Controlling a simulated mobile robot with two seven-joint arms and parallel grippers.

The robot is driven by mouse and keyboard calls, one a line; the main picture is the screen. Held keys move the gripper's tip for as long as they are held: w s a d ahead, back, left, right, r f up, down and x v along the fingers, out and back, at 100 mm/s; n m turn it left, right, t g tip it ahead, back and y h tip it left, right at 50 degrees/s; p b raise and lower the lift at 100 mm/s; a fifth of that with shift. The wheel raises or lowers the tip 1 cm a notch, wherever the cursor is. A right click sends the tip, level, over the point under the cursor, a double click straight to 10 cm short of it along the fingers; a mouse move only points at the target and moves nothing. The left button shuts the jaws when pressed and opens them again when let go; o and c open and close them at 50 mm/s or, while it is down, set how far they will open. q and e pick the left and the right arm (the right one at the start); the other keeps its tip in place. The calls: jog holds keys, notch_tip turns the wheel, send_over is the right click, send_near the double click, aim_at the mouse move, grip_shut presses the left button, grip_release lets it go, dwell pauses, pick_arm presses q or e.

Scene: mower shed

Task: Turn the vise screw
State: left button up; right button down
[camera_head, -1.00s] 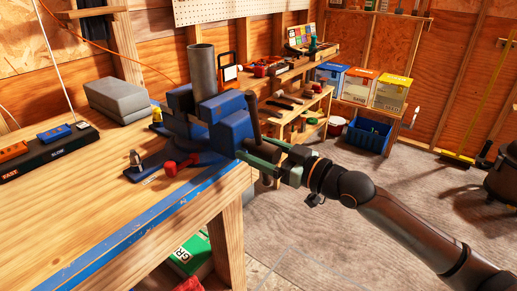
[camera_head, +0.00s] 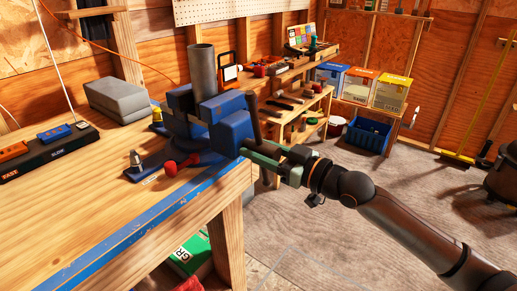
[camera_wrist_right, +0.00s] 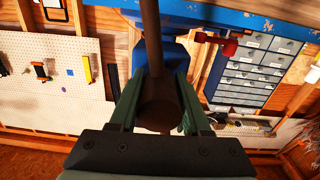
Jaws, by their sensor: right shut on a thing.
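The blue vise (camera_head: 233,133) sits at the corner of the wooden workbench, with a grey pipe (camera_head: 202,73) standing upright in its jaws. A dark handle bar (camera_head: 253,112) rises at the vise's front end; it also shows in the right wrist view (camera_wrist_right: 150,35). In that view the round dark screw head (camera_wrist_right: 160,115) lies between the fingers of my right gripper (camera_head: 262,155). The right gripper is shut on the screw head, and its fingers partly hide the screw in the head view. My left gripper is not in view.
The workbench (camera_head: 100,215) has a blue front edge. A grey block (camera_head: 117,99) and a black power strip (camera_head: 45,151) lie on it. A red knob (camera_head: 170,168) is by the vise base. Shelves with bins stand behind. The floor at right is mostly clear.

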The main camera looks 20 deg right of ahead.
jog(key=shift+m+p, duration=0.3)
jog(key=shift+p, duration=0.05)
jog(key=shift+r+m+p, duration=0.15)
jog(key=shift+m+p, duration=0.35)
jog(key=shift+p, duration=0.15)
jog(key=shift+a+m+p, duration=0.1)
jog(key=shift+m+p, duration=1.05)
jog(key=shift+m, duration=0.05)
jog(key=m+p, duration=0.2)
jog(key=m, duration=0.2)
jog(key=shift+m, duration=0.3)
jog(key=m+p, duration=0.2)
jog(key=m, duration=0.3)
jog(key=shift+a+m, duration=0.1)
jog(key=shift+m, duration=0.2)
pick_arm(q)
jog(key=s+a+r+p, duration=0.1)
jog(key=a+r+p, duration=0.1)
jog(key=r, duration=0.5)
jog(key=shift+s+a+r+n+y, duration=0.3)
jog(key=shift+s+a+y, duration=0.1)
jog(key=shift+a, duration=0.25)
pick_arm(e)
jog(key=m, duration=0.5)
jog(key=shift+c, duration=1.9)
grip_release()
